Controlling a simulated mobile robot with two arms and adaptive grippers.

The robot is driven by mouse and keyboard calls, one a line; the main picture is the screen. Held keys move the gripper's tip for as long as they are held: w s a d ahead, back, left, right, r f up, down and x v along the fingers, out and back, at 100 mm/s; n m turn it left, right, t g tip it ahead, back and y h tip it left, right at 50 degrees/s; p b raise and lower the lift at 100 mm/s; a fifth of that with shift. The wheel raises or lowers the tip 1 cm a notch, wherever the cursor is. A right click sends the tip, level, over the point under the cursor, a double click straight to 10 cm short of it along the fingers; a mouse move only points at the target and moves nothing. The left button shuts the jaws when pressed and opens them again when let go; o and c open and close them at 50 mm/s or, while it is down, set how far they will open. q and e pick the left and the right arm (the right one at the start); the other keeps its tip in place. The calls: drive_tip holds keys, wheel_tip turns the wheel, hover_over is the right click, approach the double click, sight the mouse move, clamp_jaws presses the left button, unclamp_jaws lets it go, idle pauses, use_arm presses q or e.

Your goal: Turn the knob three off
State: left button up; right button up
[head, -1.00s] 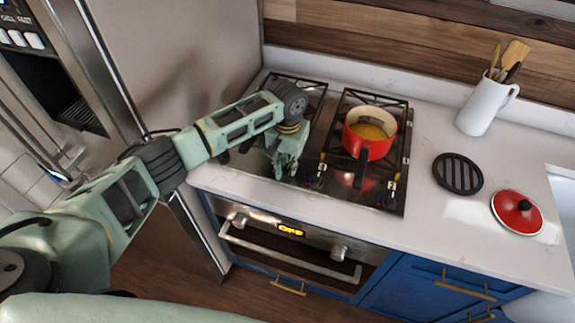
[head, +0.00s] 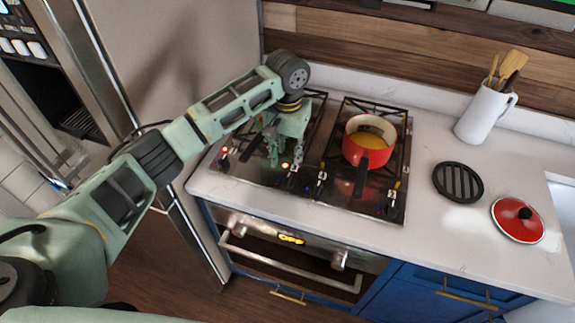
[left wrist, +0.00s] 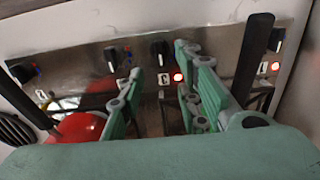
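The cooktop's front strip (head: 245,179) carries a row of black knobs with small number labels. In the left wrist view a black knob (left wrist: 160,46) sits beyond the gap between my fingers, with a lit red light (left wrist: 178,78) and a label beside it. The label is too small to read surely, so I cannot tell which knob is three. My left gripper (head: 286,158) points down over the left side of the cooktop. Its fingers stand apart and empty in the left wrist view (left wrist: 165,98). I see no contact with the knob. My right gripper is out of view.
A red pot (head: 376,156) with yellow contents stands on the right burners, its handle toward the front. Another black knob (left wrist: 112,55) is close to my fingers. A second red light (left wrist: 275,66) glows at the far right. A black trivet (head: 458,181) and red lid (head: 517,220) lie on the counter.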

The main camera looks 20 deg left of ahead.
use_arm(q)
drive_tip(key=shift+r, duration=1.35)
